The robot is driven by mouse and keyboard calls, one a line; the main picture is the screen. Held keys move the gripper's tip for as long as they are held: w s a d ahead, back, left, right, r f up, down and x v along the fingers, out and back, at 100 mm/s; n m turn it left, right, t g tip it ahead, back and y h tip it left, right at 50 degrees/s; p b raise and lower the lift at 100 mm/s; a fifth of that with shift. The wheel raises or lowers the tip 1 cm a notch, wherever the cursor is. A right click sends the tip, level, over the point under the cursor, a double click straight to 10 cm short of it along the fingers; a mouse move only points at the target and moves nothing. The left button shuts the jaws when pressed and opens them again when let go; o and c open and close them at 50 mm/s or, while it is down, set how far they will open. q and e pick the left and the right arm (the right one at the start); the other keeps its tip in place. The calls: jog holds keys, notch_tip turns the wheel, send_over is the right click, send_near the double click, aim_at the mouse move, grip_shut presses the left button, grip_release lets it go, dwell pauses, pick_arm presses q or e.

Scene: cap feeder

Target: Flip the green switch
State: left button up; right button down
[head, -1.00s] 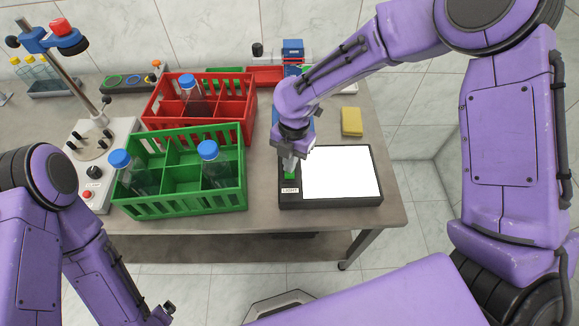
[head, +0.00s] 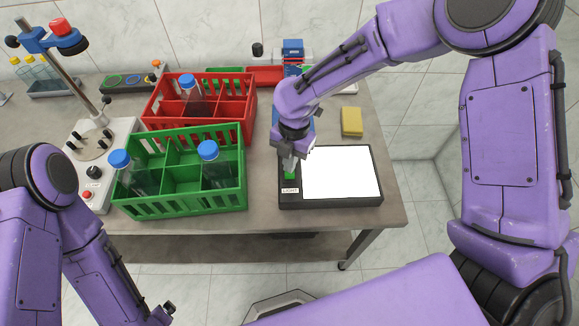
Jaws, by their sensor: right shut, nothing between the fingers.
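The green switch (head: 290,175) sits on the left strip of a dark box with a bright white panel (head: 341,173), just above a label that reads LIGHT. My right gripper (head: 289,163) is shut and empty, pointing down right at the switch. Its tips seem to touch the switch or hover just over it; I cannot tell which. The gripper hides the upper part of the switch. The white panel is lit. My left arm is at the lower left, and its gripper (head: 163,314) is small at the bottom edge, its jaws unclear.
A green crate (head: 190,201) with blue-capped bottles stands left of the box. A red crate (head: 247,112) is behind it. A yellow sponge (head: 351,121) lies behind the panel. A stand with a white base (head: 112,150) is at the left.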

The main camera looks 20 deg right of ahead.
jog(key=shift+f+b, duration=0.55)
jog(key=shift+f, duration=0.5)
dwell(0.5)
notch_tip(320, 180, up, 7)
jog(key=p, duration=0.8)
jog(key=shift+r, duration=0.15)
